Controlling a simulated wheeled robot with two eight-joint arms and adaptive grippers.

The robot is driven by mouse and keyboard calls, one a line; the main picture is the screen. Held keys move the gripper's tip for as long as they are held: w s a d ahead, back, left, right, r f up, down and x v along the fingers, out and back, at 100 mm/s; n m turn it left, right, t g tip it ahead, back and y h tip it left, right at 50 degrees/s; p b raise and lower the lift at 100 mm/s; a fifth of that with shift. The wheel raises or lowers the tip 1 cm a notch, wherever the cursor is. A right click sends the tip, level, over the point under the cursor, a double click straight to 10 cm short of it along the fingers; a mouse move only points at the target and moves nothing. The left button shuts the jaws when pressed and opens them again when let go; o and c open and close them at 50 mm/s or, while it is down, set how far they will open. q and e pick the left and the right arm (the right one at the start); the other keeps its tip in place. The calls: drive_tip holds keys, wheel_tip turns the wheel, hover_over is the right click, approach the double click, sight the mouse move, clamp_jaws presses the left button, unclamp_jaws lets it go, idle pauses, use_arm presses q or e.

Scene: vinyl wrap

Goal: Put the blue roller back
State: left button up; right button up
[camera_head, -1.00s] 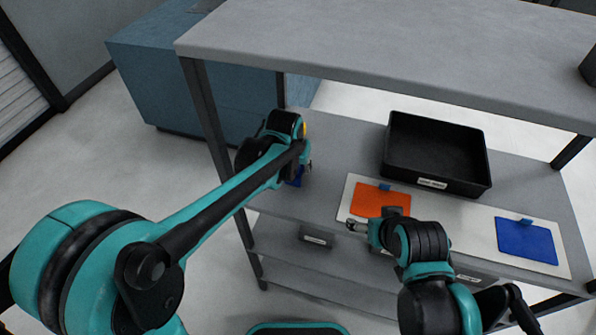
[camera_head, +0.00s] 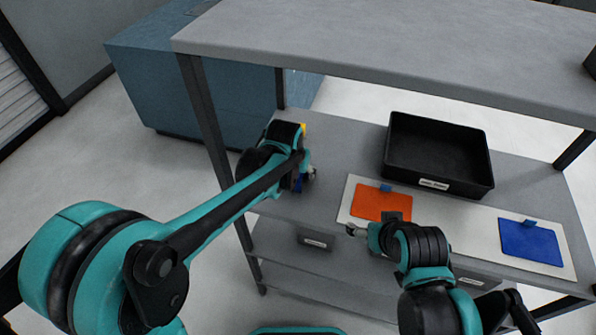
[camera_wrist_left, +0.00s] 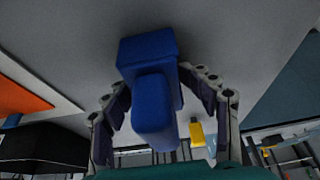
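The blue roller (camera_wrist_left: 152,90) shows in the left wrist view as a blocky blue piece between the fingers of my left gripper (camera_wrist_left: 155,88). In the head view my left gripper (camera_head: 304,178) is over the left part of the shelf, and only a sliver of the roller (camera_head: 298,184) shows there. Whether the roller touches the shelf is hidden. My right gripper (camera_head: 354,230) is at the front edge of the white board, beside the orange sheet, with its fingers too small to read.
A black bin (camera_head: 438,154) stands at the back of the middle shelf (camera_head: 345,135). A white board (camera_head: 452,222) carries an orange sheet (camera_head: 375,203) and a blue sheet (camera_head: 528,242), each with a small blue piece at its top. The upper shelf (camera_head: 390,45) overhangs. A yellow piece (camera_wrist_left: 197,134) shows beyond my left fingers.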

sight(292, 182)
use_arm(q)
drive_tip(key=shift+r, duration=0.1)
drive_tip(key=shift+r, duration=0.15)
drive_tip(key=p+v, duration=0.5)
drive_tip(key=v, duration=0.8)
drive_tip(key=s+a+f+n+t+y, duration=0.1)
drive_tip(key=s+a+f+n+t, duration=0.1)
drive_tip(key=s+a, duration=1.3)
drive_tip(key=shift+s+a+n+t, duration=0.4)
drive_tip(key=shift+a+n+t, duration=0.1)
drive_tip(key=shift+a+n, duration=0.35)
drive_tip(key=shift+f, duration=0.1)
